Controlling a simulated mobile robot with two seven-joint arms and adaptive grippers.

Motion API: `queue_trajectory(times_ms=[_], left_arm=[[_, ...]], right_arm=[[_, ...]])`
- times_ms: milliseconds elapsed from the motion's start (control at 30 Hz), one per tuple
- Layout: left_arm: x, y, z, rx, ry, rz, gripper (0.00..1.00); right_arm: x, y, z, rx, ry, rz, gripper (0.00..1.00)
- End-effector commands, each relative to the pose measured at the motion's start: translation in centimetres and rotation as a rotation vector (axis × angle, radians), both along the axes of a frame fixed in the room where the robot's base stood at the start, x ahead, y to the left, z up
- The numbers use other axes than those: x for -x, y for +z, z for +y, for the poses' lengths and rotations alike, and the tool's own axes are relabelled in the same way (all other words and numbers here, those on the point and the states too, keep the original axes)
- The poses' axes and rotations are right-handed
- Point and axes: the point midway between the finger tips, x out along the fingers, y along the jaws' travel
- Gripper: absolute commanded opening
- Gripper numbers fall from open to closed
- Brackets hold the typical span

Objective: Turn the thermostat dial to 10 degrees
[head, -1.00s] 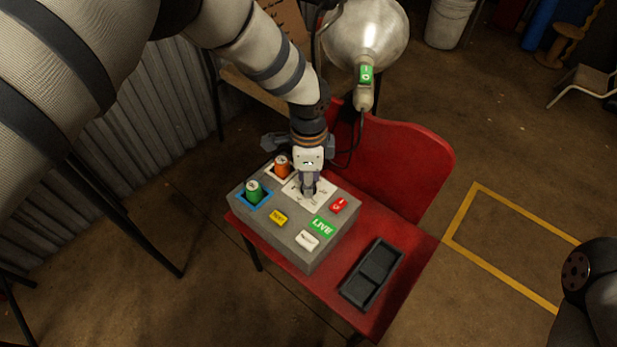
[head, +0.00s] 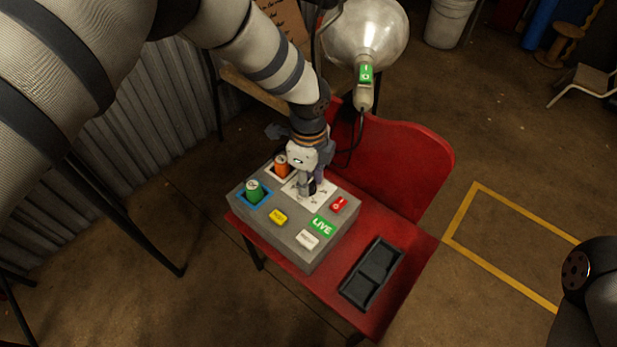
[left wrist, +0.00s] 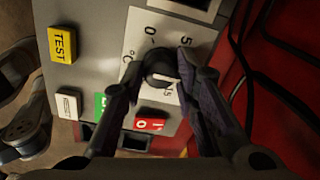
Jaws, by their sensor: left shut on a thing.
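The thermostat dial (left wrist: 160,66) is a dark round knob on a white scale plate (left wrist: 143,48) on the grey control box. The scale shows 0, 5, a °C mark and a partly covered number near the right finger. My left gripper (left wrist: 160,72) has a finger on each side of the dial and is shut on it. In the head view my left gripper (head: 307,189) points down onto the white plate and hides most of the dial. I cannot read where the dial points. My right gripper is out of view.
The grey box (head: 275,237) carries green and orange knobs, a yellow TEST button (head: 278,217), a white button, a green LIVE sign and a red switch (head: 339,204). It stands on a red seat (head: 335,277) beside a black tray (head: 372,273).

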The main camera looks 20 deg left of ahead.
Motion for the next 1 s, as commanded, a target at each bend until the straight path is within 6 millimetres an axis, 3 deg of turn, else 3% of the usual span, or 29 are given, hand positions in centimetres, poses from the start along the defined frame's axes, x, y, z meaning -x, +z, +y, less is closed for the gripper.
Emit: queue_trajectory(times_ms=[233, 267, 333, 667, 767, 1000], left_arm=[[-0.1, 0.0, 0.1, -0.001, 0.001, -0.001, 0.0], [-0.1, 0.0, 0.1, -0.001, 0.001, -0.001, 0.34], [0.0, 0.0, 0.0, -0.001, 0.001, -0.001, 0.48], [-0.1, 0.4, 0.0, 0.0, 0.002, -0.002, 0.48], [-0.1, 2.1, 0.0, 0.0, 0.002, -0.004, 0.48], [-0.1, 8.6, 0.0, 0.0, 0.002, -0.005, 0.48]], right_arm=[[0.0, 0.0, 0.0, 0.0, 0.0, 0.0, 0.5], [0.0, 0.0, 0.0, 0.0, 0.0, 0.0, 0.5], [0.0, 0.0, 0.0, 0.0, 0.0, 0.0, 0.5], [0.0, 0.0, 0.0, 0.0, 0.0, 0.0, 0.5], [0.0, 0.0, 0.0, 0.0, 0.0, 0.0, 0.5], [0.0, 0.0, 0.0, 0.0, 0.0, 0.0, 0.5]])
